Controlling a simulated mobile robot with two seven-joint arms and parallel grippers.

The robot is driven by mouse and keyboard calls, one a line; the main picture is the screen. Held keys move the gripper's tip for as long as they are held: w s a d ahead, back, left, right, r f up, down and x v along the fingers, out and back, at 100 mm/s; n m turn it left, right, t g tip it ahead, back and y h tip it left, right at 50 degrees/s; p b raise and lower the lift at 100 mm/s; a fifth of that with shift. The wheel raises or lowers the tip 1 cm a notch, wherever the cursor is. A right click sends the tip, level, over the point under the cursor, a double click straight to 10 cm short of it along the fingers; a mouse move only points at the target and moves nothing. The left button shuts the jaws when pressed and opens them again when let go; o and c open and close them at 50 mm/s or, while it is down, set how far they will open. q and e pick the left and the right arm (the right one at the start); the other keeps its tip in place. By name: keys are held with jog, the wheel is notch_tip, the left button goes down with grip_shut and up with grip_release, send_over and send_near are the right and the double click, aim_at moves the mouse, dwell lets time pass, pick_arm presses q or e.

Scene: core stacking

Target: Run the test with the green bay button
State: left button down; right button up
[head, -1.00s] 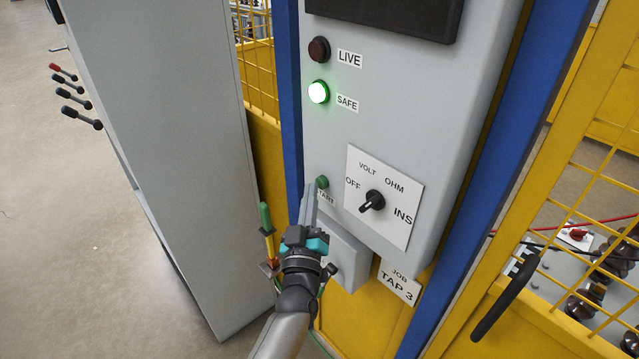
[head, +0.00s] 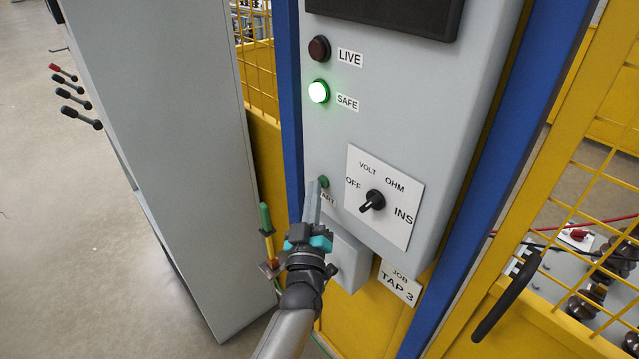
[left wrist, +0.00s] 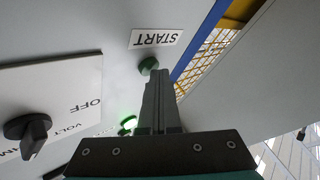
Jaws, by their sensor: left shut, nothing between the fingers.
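The green START button (head: 323,182) is on the grey panel, below the lamps and left of the selector knob. It also shows in the left wrist view (left wrist: 148,65), beside its START label (left wrist: 156,39). My left gripper (head: 315,186) is shut and empty, its fingertips at the button's lower left edge in the head view. In the left wrist view the fingertips are close to the button; I cannot tell whether they touch it. The selector knob (head: 371,201) stands among OFF, VOLT, OHM and INS marks. My right gripper is not in view.
The SAFE lamp (head: 318,91) glows green and the LIVE lamp (head: 319,49) is dark. A green-handled tool (head: 265,218) stands left of my gripper. A grey cabinet (head: 170,150) is at left, and a yellow mesh gate with a black handle (head: 505,297) at right.

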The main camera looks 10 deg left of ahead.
pick_arm(q)
jog(key=shift+s+a+p, duration=0.5)
jog(key=shift+s+a, duration=0.1)
jog(key=shift+s, duration=0.1)
jog(key=s+a+p, duration=0.1)
jog(key=s, duration=0.1)
jog(key=s+a+p, duration=0.1)
jog(key=s+a, duration=0.1)
dwell(0.4)
dwell(0.6)
